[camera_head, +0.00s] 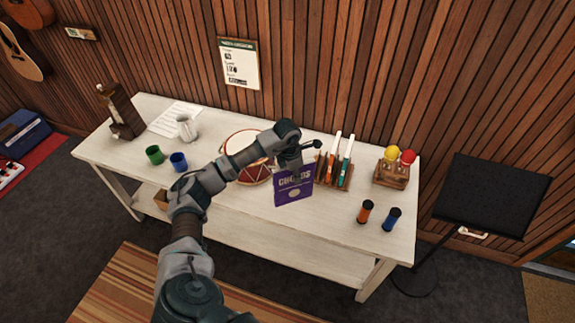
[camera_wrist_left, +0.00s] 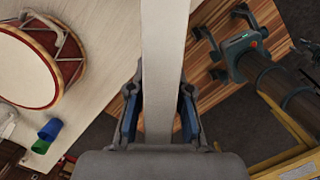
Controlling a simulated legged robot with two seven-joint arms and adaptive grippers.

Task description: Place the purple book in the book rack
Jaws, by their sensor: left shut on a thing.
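The purple book (camera_head: 293,186), titled CHORDS, is upright above the table's front part, its cover facing me. My left gripper (camera_head: 294,160) is shut on its top edge. In the left wrist view the book (camera_wrist_left: 164,60) shows as a long pale edge between the two fingers (camera_wrist_left: 159,118). The wooden book rack (camera_head: 333,182) stands just right of the book and holds a few upright books, orange and teal ones among them. My right gripper (camera_wrist_left: 224,43) shows only in the left wrist view, low over the striped rug, with its fingers spread and nothing between them.
A red drum (camera_head: 250,172) stands left of the book, partly behind my arm. A wooden holder (camera_head: 391,175) with yellow and red shakers is right of the rack. Orange (camera_head: 365,211) and blue (camera_head: 391,219) cylinders stand in front. Green (camera_head: 154,155) and blue (camera_head: 179,162) cups are at left.

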